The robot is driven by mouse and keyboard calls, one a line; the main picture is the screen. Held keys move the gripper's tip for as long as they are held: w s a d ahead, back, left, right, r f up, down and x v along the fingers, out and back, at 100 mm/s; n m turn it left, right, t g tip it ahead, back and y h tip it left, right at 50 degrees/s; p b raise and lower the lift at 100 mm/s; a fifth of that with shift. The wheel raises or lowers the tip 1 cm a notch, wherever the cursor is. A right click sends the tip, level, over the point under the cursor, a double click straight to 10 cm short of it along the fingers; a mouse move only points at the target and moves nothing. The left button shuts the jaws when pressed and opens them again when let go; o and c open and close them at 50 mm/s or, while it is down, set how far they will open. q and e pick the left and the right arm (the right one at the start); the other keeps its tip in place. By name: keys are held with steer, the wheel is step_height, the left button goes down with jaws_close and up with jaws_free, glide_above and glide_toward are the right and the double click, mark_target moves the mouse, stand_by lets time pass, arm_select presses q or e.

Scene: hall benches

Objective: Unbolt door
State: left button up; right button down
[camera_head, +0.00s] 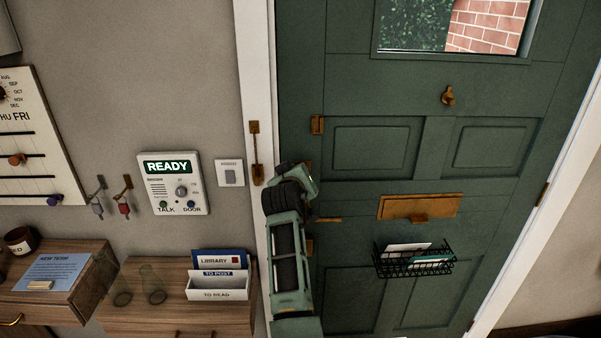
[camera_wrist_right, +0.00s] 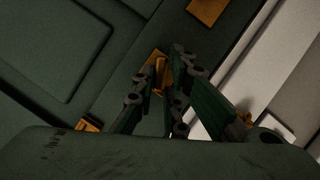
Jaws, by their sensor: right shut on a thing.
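The green door (camera_head: 410,180) is closed in its white frame in the head view. My right gripper (camera_head: 305,172) is at the door's left edge, its fingers foreshortened and partly hidden by its own body. In the right wrist view, my right gripper (camera_wrist_right: 165,90) is shut on a small brass bolt knob (camera_wrist_right: 160,72) at a brass plate on the door. In the head view the gripper hides most of this fitting. A brass lever handle (camera_head: 327,220) lies just below the gripper. A brass plate (camera_head: 317,124) sits above it. My left gripper is not in view.
A brass fitting (camera_head: 256,155) hangs on the white frame left of the gripper. A letter plate (camera_head: 420,207) and a wire basket (camera_head: 413,261) with papers are on the door. An intercom panel (camera_head: 173,183) reads READY. A shelf (camera_head: 180,312) with a letter rack (camera_head: 217,284) stands lower left.

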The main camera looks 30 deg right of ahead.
steer(key=shift+s+d+f+m+t+y+p, duration=0.1)
steer(key=shift+m+t+y+p, duration=0.15)
steer(key=shift+m+y+p, duration=0.55)
steer(key=shift+s+d+m+t+y+p, duration=0.1)
steer(key=shift+m+t+y+p, duration=0.3)
steer(key=shift+m, duration=0.7)
steer(key=c, duration=1.8)
jaws_free()
steer(key=shift+w, duration=0.1)
step_height(320, 180, up, 10)
steer(key=shift+r, duration=0.1)
